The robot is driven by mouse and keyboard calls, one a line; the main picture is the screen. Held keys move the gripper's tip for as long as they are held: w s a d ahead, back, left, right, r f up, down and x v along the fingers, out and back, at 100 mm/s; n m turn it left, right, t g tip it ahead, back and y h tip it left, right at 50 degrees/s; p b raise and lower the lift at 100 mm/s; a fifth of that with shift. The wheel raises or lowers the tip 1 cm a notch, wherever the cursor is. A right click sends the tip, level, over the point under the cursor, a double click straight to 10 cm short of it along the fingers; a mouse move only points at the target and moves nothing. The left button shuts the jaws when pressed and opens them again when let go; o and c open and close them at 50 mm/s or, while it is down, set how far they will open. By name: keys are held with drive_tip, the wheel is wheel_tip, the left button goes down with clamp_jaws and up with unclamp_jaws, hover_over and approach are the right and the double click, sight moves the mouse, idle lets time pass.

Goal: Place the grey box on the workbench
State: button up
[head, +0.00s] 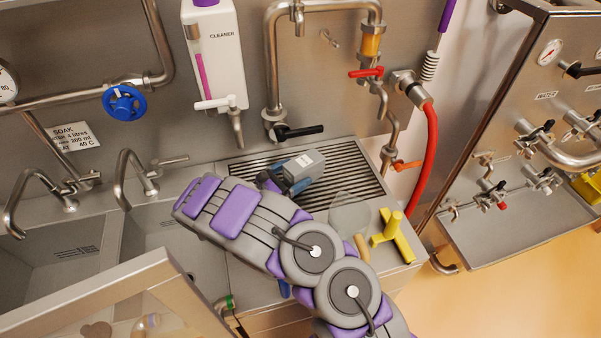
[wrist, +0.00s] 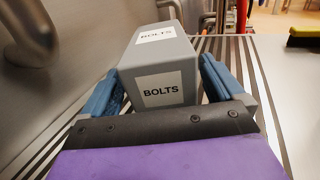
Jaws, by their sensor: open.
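The grey box (head: 304,166) is on the ribbed draining area of the steel workbench (head: 345,155). In the wrist view the grey box (wrist: 160,62) carries "BOLTS" labels on its top and near face. My gripper (head: 283,184) is at the box's near end. In the wrist view my gripper (wrist: 158,76) has one blue finger on each side of the box. The jaws are open, with the near part of the box between them. The underside of the box is hidden, so I cannot tell whether it touches the ribs.
Two sinks (head: 65,262) lie to the left. A yellow tool (head: 392,237) and a clear round-headed scoop (head: 349,212) lie right of my arm. Taps (head: 275,115) and pipes rise behind the box. A red hose (head: 431,150) hangs at the right.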

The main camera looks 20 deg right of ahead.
sight(296, 165)
drive_tip(key=x, duration=0.2)
drive_tip(key=shift+s+d, duration=0.15)
drive_tip(key=shift+d, duration=0.25)
drive_tip(key=shift+a, duration=0.45)
drive_tip(key=shift+c, duration=0.3)
drive_tip(key=shift+a, duration=0.55)
drive_tip(key=c, duration=0.3)
drive_tip(key=shift+c, duration=0.8)
drive_tip(key=shift+d, duration=0.7)
drive_tip(key=c, duration=0.5)
drive_tip(key=shift+d, duration=0.1)
drive_tip(key=shift+c, duration=0.6)
drive_tip(key=shift+a, duration=0.2)
drive_tip(key=shift+c, duration=1)
drive_tip(key=shift+a, duration=0.35)
drive_tip(key=shift+r, duration=0.55)
wheel_tip(296, 165, up, 3)
drive_tip(key=shift+s+f+p, duration=0.1)
drive_tip(key=shift+f+p, duration=0.05)
drive_tip(key=shift+p, duration=0.55)
drive_tip(key=p+v, duration=0.2)
drive_tip(key=v, duration=1.4)
drive_tip(key=shift+a+f, duration=0.15)
drive_tip(key=shift+s+a+p, duration=0.25)
drive_tip(key=shift+a+p, duration=0.1)
drive_tip(key=shift+a, duration=0.15)
